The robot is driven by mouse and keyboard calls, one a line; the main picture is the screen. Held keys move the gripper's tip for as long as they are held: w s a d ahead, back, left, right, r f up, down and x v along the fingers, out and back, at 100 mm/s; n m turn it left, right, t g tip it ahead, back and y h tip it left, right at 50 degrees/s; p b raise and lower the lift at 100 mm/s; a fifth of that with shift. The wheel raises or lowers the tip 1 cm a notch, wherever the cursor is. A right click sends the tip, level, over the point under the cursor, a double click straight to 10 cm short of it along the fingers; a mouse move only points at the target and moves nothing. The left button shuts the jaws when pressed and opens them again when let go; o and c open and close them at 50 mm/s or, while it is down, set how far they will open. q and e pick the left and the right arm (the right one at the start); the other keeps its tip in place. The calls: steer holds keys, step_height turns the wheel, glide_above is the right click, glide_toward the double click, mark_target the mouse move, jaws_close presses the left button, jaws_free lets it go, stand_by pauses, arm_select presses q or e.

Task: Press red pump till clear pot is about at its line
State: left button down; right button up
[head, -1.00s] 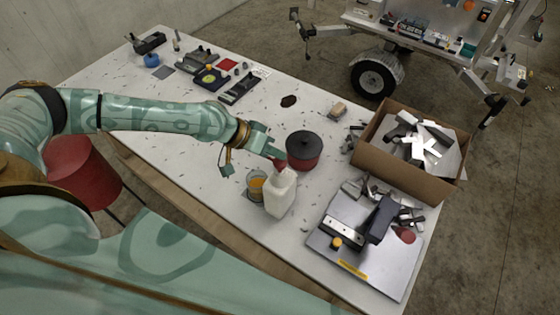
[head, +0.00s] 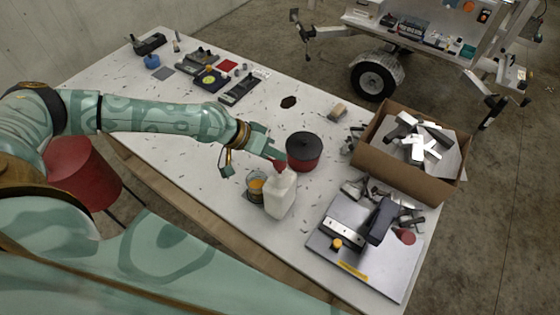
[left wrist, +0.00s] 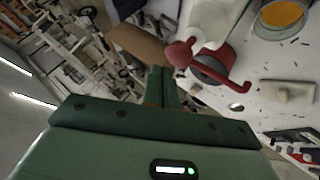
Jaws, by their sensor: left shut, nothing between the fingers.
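The white bottle (head: 281,196) stands upright near the table's front edge with the red pump (head: 280,166) on top. The clear pot (head: 254,188) stands just left of it with orange liquid inside; its line is too small to make out. In the left wrist view, the pump (left wrist: 181,53) shows near the fingertips, the bottle (left wrist: 212,22) above it and the clear pot (left wrist: 282,16) at the top right. My left gripper (head: 275,154) is shut and empty, its tips at the pump's top; I cannot tell whether they touch. My right gripper is out of view.
A dark-lidded red pot (head: 304,152) stands close behind the bottle. A cardboard box (head: 398,170) of metal pieces and a grey plate (head: 375,272) with a dark tool are to the right. Small tools lie at the far left; the table's middle left is mostly clear.

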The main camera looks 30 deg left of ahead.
mark_target(280, 163)
arm_select(q)
steer(key=shift+f, duration=0.15)
stand_by(0.6)
steer(key=shift+f, duration=0.3)
steer(key=shift+s+f+b, duration=0.1)
steer(key=shift+f+b, duration=0.85)
steer(key=shift+f, duration=0.15)
stand_by(0.9)
steer(key=shift+r, duration=0.1)
steer(key=shift+r+p, duration=1.4)
steer(key=shift+p, duration=0.05)
step_height(280, 163, up, 5)
steer(key=p, duration=0.5)
steer(key=shift+r, duration=0.1)
